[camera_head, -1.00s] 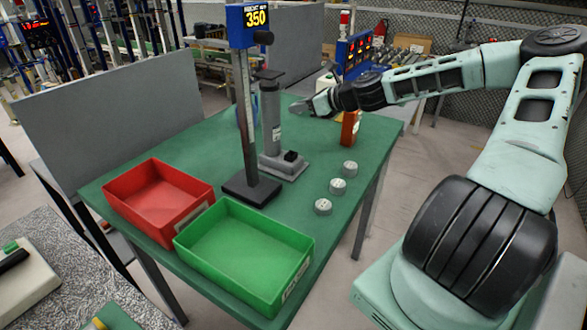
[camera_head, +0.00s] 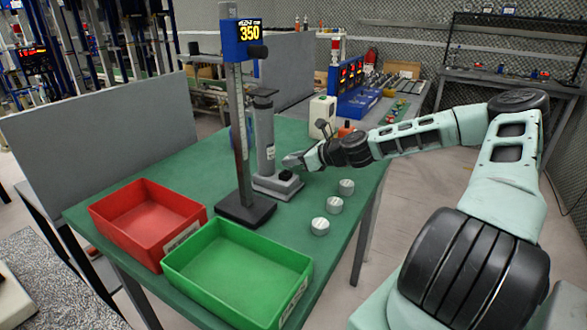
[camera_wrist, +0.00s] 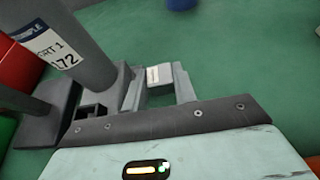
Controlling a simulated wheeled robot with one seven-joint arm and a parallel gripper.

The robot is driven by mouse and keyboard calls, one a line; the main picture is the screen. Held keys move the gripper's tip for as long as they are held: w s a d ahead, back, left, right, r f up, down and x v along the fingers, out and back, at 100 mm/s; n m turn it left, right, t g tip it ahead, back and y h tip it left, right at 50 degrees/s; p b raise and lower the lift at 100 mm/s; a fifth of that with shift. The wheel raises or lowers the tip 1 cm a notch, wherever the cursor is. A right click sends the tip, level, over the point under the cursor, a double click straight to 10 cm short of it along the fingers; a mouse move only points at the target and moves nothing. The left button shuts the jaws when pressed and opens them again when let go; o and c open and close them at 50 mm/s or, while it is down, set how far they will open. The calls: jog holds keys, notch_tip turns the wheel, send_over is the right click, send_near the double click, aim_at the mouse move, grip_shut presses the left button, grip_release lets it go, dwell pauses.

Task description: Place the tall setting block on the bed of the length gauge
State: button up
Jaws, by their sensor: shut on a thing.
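My gripper (camera_head: 296,161) is beside the grey stand, just above and right of its base. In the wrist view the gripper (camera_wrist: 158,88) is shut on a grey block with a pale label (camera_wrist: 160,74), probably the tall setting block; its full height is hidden. The grey stand has a thick upright cylinder (camera_head: 265,135) and a flat base (camera_head: 263,184) with a small black piece (camera_head: 286,175). It looks like the length gauge, but I cannot be sure. In the wrist view the labelled cylinder (camera_wrist: 75,45) rises left of the fingers. I cannot tell whether the held block touches the base.
A column with a display reading 350 (camera_head: 243,38) stands in front of the cylinder on a dark foot (camera_head: 245,211). A red bin (camera_head: 150,215) and a green bin (camera_head: 238,270) are nearer. Three pale discs (camera_head: 334,205) line the right edge. An orange thing (camera_head: 347,128) is partly behind my arm.

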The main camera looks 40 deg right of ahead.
jog(key=shift+f, duration=1.4)
jog(key=shift+f, duration=0.1)
jog(key=o, duration=0.8)
